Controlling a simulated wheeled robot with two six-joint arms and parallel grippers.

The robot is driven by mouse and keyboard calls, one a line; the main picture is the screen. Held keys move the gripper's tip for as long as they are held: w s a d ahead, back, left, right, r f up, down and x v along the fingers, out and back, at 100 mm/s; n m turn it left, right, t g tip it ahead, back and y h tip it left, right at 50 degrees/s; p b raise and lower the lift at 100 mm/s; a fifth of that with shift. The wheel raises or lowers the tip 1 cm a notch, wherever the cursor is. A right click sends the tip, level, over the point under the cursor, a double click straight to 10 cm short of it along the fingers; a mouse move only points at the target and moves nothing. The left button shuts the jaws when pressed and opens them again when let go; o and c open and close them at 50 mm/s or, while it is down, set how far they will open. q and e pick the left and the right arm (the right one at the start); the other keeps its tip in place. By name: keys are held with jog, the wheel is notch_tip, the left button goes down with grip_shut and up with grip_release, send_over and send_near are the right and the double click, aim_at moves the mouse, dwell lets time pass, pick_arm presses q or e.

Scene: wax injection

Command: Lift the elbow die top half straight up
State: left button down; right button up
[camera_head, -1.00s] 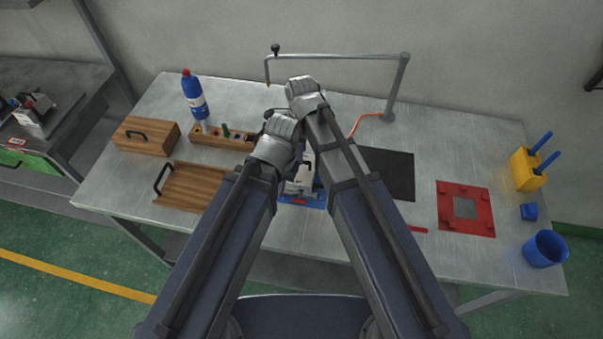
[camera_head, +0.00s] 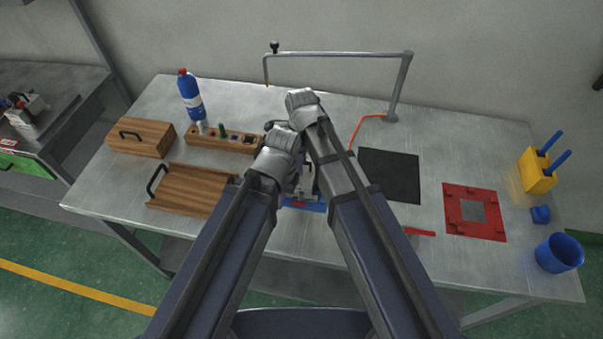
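The die stands on a blue base (camera_head: 306,206) at the front middle of the table and is mostly hidden behind my two arms. Only a pale grey part of the die (camera_head: 304,183) shows in the gap between them; I cannot make out its top half apart from the bottom. My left gripper (camera_head: 277,126) is over the left side of the die. My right gripper (camera_head: 300,113) is close beside it, on the right. The fingers of both are hidden behind the wrists, so their grip on the die cannot be seen.
A wooden tray (camera_head: 190,193), wooden box (camera_head: 143,136) and holder block (camera_head: 225,141) lie left, with a blue bottle (camera_head: 191,97) behind. A metal gantry (camera_head: 335,55) arches behind. A black mat (camera_head: 391,176), red frame (camera_head: 489,228) and blue cup (camera_head: 559,253) lie right.

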grip_shut()
dwell(1.3)
